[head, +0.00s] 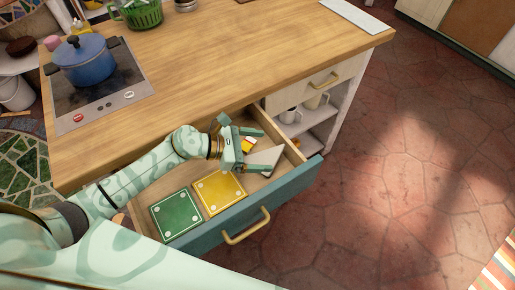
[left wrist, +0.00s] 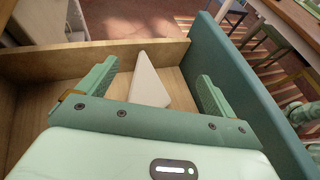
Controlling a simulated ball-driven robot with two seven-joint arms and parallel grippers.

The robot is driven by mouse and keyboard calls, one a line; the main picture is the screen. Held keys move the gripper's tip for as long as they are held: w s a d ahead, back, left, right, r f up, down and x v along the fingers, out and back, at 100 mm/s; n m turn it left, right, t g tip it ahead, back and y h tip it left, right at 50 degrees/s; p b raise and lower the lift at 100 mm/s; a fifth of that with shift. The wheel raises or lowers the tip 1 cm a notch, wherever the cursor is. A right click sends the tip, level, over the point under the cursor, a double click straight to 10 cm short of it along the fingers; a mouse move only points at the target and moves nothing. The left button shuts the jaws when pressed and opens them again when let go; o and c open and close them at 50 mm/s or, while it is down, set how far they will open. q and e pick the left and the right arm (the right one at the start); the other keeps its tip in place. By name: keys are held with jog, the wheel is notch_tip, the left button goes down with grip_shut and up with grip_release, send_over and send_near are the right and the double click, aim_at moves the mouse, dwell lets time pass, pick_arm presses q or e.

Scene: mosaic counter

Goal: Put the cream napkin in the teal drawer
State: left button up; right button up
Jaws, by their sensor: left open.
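The teal drawer (head: 292,187) is pulled out of the counter, and its teal front also shows in the left wrist view (left wrist: 236,75). The cream napkin (head: 270,156), a pale folded triangle, is inside the drawer near its right end. In the left wrist view the napkin (left wrist: 148,82) lies between and beyond the open fingers, apart from both. My left gripper (head: 262,147) reaches down into the drawer, open and empty, and partly hides the napkin in the head view.
A green square (head: 176,215) and a yellow square (head: 219,192) lie in the drawer's left part. A blue pot (head: 84,60) stands on the hob. The wooden countertop (head: 230,60) is mostly clear.

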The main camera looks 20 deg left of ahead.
pick_arm(q)
jog(key=shift+r+p, duration=0.5)
jog(key=shift+r, duration=0.35)
jog(key=v, duration=1.1)
jog(key=shift+s+a, duration=0.25)
jog(key=shift+a, duration=0.15)
jog(key=shift+s+f, duration=0.1)
jog(key=shift+f, duration=0.1)
